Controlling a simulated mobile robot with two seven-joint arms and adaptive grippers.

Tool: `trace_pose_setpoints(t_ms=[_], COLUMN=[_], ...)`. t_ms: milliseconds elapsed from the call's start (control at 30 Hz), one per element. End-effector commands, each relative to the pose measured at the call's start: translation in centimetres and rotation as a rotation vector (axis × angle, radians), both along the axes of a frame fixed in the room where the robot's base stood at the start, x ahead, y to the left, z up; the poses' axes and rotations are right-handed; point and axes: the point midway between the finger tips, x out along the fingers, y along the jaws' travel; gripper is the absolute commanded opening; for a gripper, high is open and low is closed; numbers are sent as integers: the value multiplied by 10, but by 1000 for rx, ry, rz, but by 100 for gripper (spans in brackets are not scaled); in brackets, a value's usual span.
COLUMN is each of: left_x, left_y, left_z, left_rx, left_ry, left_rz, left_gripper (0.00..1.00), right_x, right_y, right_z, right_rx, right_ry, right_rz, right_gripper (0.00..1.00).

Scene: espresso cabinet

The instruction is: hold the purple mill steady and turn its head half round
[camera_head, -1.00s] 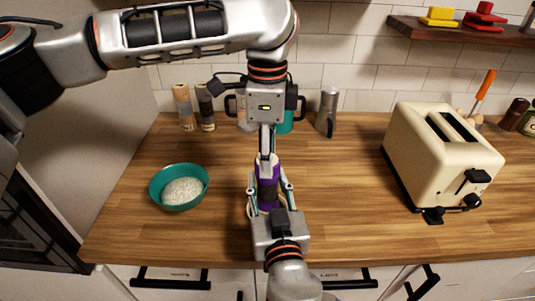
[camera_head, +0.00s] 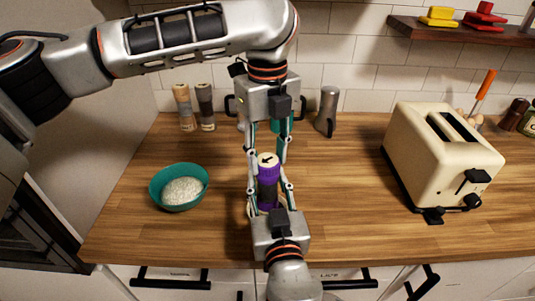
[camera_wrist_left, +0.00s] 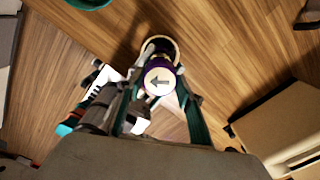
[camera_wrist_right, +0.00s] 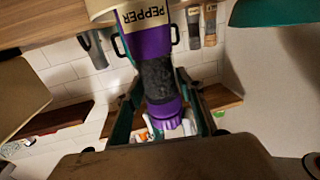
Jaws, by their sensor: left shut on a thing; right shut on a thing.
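The purple mill (camera_head: 268,198) stands upright on the wooden counter, with a dark middle band and a pale top carrying a black arrow. In the left wrist view the arrow on its top (camera_wrist_left: 159,81) points left. The right wrist view shows its PEPPER label (camera_wrist_right: 146,14) and purple head (camera_wrist_right: 168,112). My left gripper (camera_head: 267,158) comes from above, its fingers shut on the mill's head from left and right. My right gripper (camera_head: 268,188) reaches in from the front and is shut on the mill's body. Its exact contact spots are partly hidden.
A teal bowl of white grains (camera_head: 181,188) stands to the left. A cream toaster (camera_head: 440,158) stands to the right. Two slim mills (camera_head: 195,107) and a grey jug (camera_head: 327,111) stand at the back. The counter between bowl and toaster is clear around the mill.

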Motion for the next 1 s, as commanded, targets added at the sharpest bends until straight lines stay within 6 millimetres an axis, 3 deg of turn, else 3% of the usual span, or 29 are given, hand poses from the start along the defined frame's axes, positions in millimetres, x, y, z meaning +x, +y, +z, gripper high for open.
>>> trace_pose_setpoints(t_ms=[500, 1000], left_x=[1, 1], left_y=[1, 1], left_z=[0, 0], left_rx=[2, 2], left_ry=[-2, -2], left_rz=[-459, -671], left_gripper=[15, 15], right_x=[0, 0], right_y=[0, 0], right_z=[0, 0], right_rx=[0, 0], right_ry=[0, 0], right_rz=[0, 1], right_gripper=[2, 2])
